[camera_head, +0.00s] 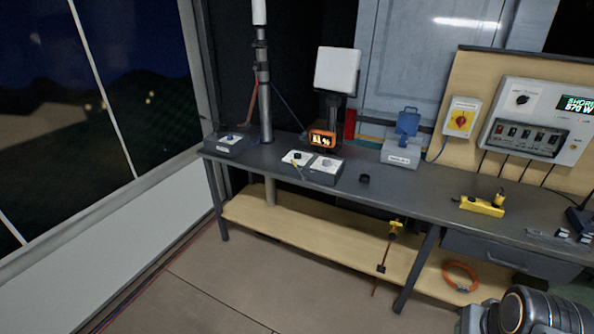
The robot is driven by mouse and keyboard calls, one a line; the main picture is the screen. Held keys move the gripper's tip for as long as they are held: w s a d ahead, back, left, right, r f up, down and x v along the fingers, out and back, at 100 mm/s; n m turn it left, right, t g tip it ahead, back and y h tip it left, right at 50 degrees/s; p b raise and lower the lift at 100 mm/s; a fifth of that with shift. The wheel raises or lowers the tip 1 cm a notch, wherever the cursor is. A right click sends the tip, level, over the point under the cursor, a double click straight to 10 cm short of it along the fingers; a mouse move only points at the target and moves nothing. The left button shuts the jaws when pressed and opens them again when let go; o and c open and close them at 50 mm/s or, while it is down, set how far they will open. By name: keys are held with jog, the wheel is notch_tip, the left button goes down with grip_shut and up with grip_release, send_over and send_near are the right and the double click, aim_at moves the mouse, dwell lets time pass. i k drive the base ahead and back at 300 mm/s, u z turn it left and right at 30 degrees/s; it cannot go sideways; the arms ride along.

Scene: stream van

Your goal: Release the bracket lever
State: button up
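A white flat panel (337,70) stands on a dark upright bracket (333,108) at the back of the workbench. No lever is clear on this bracket at this size. A small yellow handle-like piece (296,166) shows at the front of a control box (312,164) below the panel. I cannot tell whether it is the bracket lever. An orange rod (252,95) slants beside the grey mast (265,95). Part of my arm shows at the bottom right corner, well away from the bracket. My gripper is not in view.
The grey workbench (375,183) carries an orange display (322,140), a box with a blue piece (402,155) and a yellow block (482,206). A wooden lower shelf (300,228) runs beneath. The floor (250,285) in front is clear at the left and middle.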

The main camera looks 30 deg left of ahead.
aim_at(303, 179)
jog(key=k, duration=0.6)
jog(key=u, duration=0.85)
jog(key=i, duration=0.95)
jog(key=u, duration=1.05)
jog(key=i, duration=1.5)
jog(key=u, duration=0.05)
